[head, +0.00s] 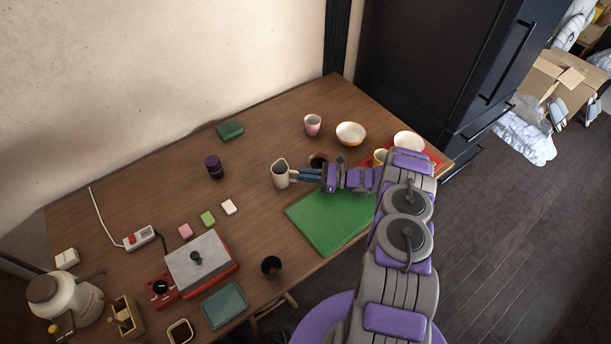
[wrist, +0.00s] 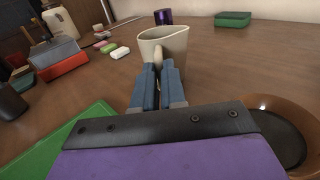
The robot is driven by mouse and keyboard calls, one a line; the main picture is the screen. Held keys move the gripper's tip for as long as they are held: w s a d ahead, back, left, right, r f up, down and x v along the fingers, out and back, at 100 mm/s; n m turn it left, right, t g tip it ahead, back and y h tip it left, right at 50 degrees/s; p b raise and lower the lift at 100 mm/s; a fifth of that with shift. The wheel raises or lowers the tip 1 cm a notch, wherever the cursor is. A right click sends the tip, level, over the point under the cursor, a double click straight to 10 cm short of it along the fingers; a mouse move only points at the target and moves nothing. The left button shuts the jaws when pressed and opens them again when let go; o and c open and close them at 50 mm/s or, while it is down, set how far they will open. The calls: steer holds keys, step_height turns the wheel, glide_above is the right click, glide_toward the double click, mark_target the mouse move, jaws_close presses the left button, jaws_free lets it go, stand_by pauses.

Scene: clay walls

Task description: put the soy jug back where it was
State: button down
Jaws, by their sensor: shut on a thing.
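The soy jug, which I take to be the cream jug with a spout (head: 280,176), stands upright on the wooden table near the middle or just above it; I cannot tell which. In the wrist view the jug (wrist: 170,48) is straight ahead with its handle towards me. My gripper (head: 296,175) is shut on this handle, and its blue fingers (wrist: 158,80) sit on either side of it. The jug's base is partly hidden by the fingers in the wrist view.
A green mat (head: 330,222) lies below my arm. A brown bowl with a dark inside (wrist: 268,104) is close beside my gripper. A dark purple cylinder (head: 214,168), a green block (head: 230,130) and a pink cup (head: 312,125) stand around. The table left of the jug is fairly clear.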

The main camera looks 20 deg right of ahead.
steer(key=c, duration=1.2)
jaws_free()
